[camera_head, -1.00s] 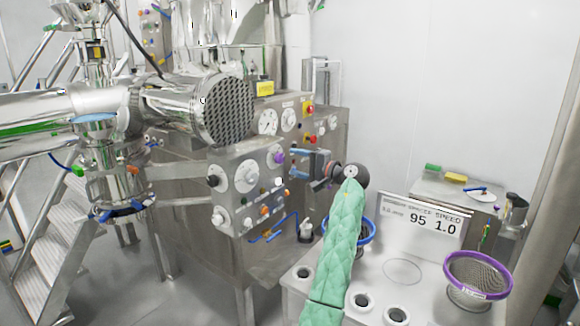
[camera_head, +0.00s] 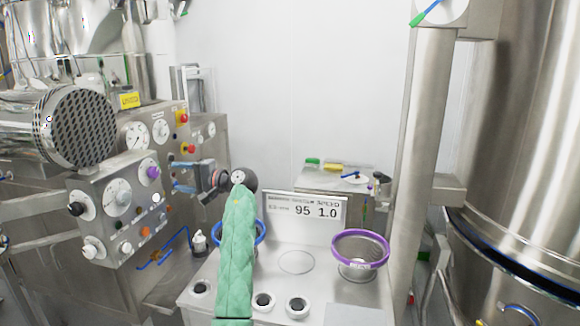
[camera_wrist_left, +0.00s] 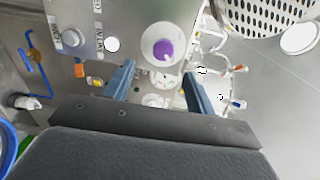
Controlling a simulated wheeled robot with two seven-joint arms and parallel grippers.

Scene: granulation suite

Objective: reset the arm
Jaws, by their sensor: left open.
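My left arm, in a green quilted sleeve, reaches up the middle of the head view. My left gripper (camera_head: 183,177) is at its end, in front of the steel control panel (camera_head: 88,222) with knobs and gauges. In the left wrist view its two blue-grey fingers (camera_wrist_left: 158,88) stand apart with nothing between them. Beyond them the panel shows a purple knob (camera_wrist_left: 163,50) on a white dial. I cannot judge the gap between the fingertips and the panel. My right gripper is in neither view.
A white bench (camera_head: 270,290) holds a purple-rimmed sieve (camera_head: 360,249), a blue-rimmed sieve (camera_head: 262,233) partly behind my arm, and a display sign (camera_head: 305,211) reading 95 and 1.0. A steel post (camera_head: 426,130) and a large steel vessel (camera_head: 525,150) stand on the right.

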